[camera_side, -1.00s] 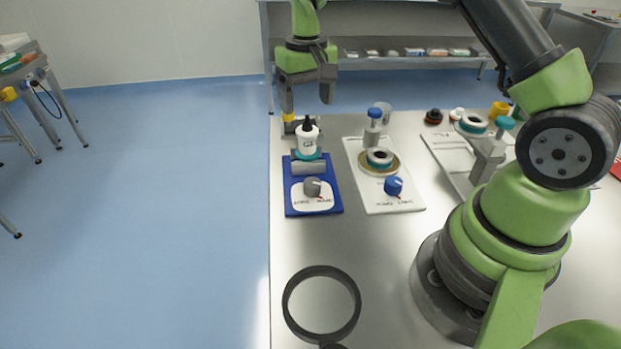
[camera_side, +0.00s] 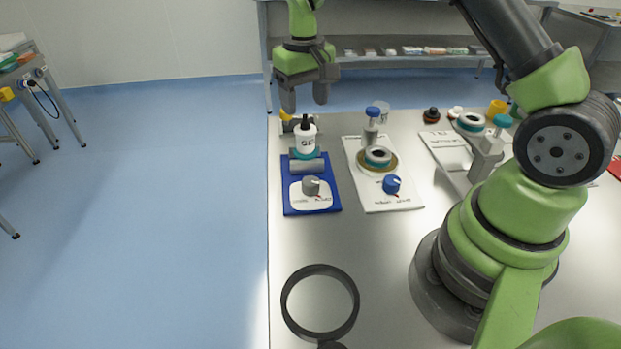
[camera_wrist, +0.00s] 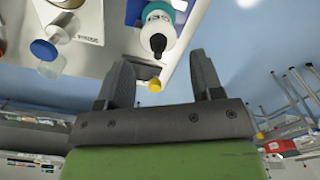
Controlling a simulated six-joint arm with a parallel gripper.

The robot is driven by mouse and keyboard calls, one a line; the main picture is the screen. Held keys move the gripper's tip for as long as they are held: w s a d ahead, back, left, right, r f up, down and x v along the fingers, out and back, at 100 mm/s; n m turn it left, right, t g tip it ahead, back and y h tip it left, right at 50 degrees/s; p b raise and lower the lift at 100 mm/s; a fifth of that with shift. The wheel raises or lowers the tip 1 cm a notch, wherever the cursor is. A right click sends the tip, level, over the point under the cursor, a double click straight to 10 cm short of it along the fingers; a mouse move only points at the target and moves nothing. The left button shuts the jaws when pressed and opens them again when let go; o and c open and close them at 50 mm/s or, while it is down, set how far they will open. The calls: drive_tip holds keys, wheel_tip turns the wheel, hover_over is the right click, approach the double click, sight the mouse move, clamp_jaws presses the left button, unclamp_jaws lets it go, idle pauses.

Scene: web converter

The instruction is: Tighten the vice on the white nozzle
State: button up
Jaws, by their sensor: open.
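The white nozzle, a white bottle-like piece with a dark tip (camera_side: 305,141), stands upright in the vice, whose grey jaw (camera_side: 308,167) sits on a blue base (camera_side: 318,208). A teal ring shows around the nozzle's lower part. A grey knob (camera_side: 311,186) sits on a white dial in front of the jaw. My gripper (camera_side: 305,97) is open and empty, above and behind the nozzle in the side view. In the wrist view, the white nozzle (camera_wrist: 158,20) lies beyond the open fingers of my gripper (camera_wrist: 163,72), apart from them. Whether the jaw presses on the nozzle cannot be told.
A white board (camera_side: 392,204) with a blue knob (camera_side: 391,184) and a blue-capped bottle (camera_side: 372,125) stands to the right. A yellow item (camera_side: 286,115) is behind the vice. A dark ring on a stand (camera_side: 320,304) is in front. The table between is clear.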

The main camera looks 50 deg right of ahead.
sight(311, 181)
drive_tip(key=s+a+f+n, duration=0.2)
drive_tip(key=s+a+n, duration=0.4)
drive_tip(key=n, duration=0.9)
drive_tip(key=shift+n, duration=0.3)
drive_tip(key=f, duration=1)
drive_tip(key=shift+s+a+f, duration=0.1)
drive_tip(key=shift+s, duration=0.1)
drive_tip(key=c, duration=0.9)
